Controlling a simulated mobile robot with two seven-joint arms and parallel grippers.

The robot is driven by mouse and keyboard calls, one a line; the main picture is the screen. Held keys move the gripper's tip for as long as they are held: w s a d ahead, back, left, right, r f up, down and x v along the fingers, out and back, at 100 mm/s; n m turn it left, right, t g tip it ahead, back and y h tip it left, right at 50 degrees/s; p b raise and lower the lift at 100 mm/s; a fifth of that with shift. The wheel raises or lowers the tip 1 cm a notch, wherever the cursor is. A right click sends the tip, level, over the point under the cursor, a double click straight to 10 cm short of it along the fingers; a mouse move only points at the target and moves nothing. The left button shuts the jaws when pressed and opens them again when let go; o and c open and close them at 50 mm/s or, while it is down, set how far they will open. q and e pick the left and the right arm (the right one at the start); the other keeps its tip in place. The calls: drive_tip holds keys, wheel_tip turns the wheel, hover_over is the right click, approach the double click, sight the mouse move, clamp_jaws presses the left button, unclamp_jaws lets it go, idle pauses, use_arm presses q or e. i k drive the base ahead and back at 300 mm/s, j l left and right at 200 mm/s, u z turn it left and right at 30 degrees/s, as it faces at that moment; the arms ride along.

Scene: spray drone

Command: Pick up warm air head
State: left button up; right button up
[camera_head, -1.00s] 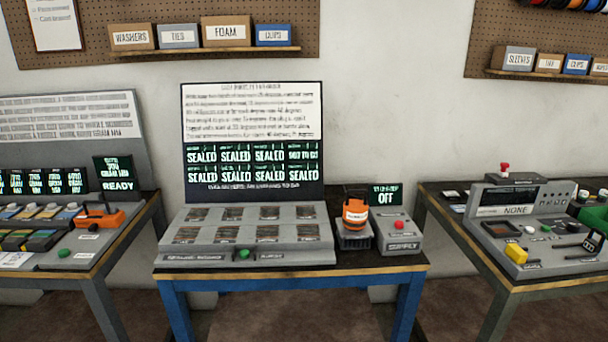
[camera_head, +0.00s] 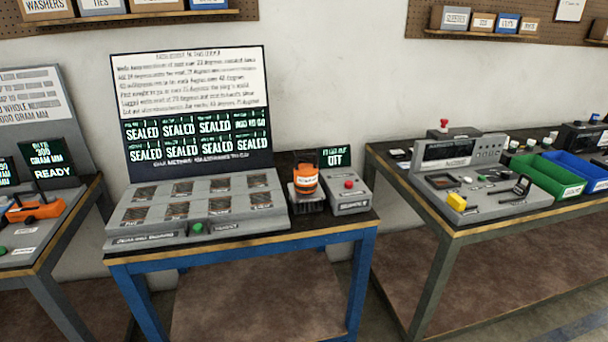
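The likely warm air head is an orange and black tool (camera_head: 305,178). It stands upright on a small grey stand (camera_head: 307,201) on the blue-legged bench, between the grey panel with several windows and a grey supply box (camera_head: 348,196) with a red button. Neither of my grippers shows in the head view.
The blue-legged bench (camera_head: 245,243) also holds the grey panel (camera_head: 197,212) and a board (camera_head: 195,110) reading SEALED several times. Another bench at right carries a grey tester (camera_head: 460,150), a green bin (camera_head: 548,175) and a blue bin (camera_head: 580,168). Floor shows between the benches.

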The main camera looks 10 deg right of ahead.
sight(305, 176)
drive_tip(key=i+j+z, duration=0.95)
drive_tip(key=i+j, duration=0.2)
drive_tip(key=j, duration=0.1)
